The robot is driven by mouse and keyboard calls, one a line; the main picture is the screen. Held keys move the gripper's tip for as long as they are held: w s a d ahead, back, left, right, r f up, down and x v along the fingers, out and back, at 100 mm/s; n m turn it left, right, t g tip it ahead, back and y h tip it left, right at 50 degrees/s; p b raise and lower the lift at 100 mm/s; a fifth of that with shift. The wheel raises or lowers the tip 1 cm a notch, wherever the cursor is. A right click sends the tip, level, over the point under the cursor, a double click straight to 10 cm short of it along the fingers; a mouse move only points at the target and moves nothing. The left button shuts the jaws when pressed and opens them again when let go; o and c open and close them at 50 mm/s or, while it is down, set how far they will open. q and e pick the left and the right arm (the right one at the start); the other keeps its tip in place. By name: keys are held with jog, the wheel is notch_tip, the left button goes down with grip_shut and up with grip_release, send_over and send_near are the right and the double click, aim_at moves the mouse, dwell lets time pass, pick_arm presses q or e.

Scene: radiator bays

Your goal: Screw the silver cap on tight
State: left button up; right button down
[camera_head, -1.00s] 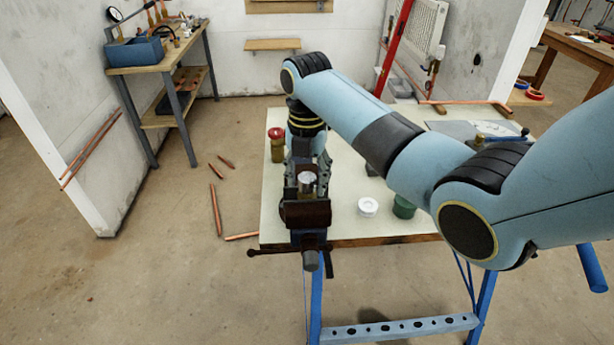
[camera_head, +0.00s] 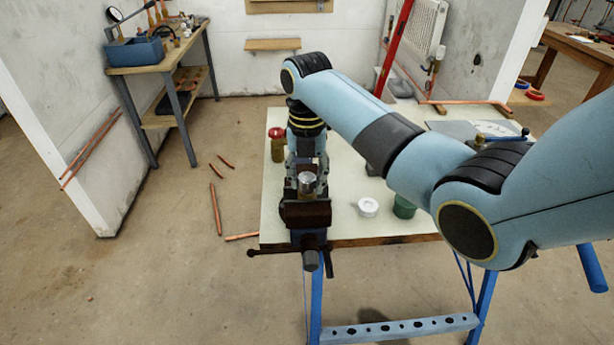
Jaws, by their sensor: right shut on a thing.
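The silver cap (camera_head: 307,178) sits on top of a brownish jar or fitting (camera_head: 306,193) at the near left of the table. That piece stands upright in the dark vise (camera_head: 306,215) at the table's front edge. My right gripper (camera_head: 306,180) points down from my right arm, with its fingers on both sides of the silver cap. It is shut on the cap. Where the fingers touch is small and partly dark. My left gripper is not in view.
The pale worktable (camera_head: 345,225) holds a red-capped jar (camera_head: 277,146) at left, and a white lid (camera_head: 368,207) and green jar (camera_head: 404,206) at right. Copper pipes (camera_head: 216,209) lie on the floor. A side bench (camera_head: 160,62) stands at back left.

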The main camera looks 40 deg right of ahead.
jog(key=m, duration=0.4)
jog(key=shift+m, duration=0.4)
jog(key=m, duration=0.3)
jog(key=shift+m, duration=0.4)
jog(key=m, duration=1.8)
jog(key=shift+f, duration=0.1)
jog(key=m, duration=0.4)
jog(key=c, duration=1.1)
grip_release()
jog(key=shift+o, duration=0.2)
